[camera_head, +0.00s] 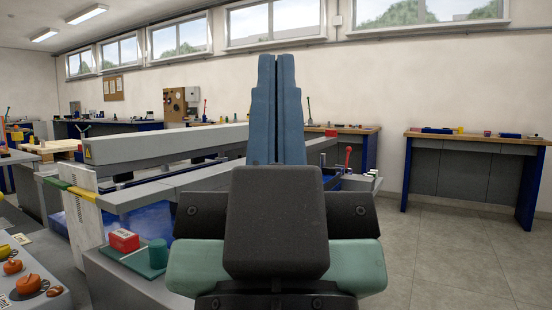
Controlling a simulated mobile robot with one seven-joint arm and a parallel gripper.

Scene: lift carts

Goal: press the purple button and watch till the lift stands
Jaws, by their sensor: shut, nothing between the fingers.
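My gripper (276,62) rises in the middle of the view, its two long blue-grey fingers pointing up and side by side. It is shut and empty. The dark wrist block below it hides part of the scene. I see no purple button in this view. A long grey machine (165,144) lies behind and left of my gripper, with a flat upper beam over a lower one and a blue base. It may be a lift, but I cannot tell for sure.
Orange objects (28,285) lie farther left. A workbench (476,140) stands at the right wall. The floor (440,250) at right is clear.

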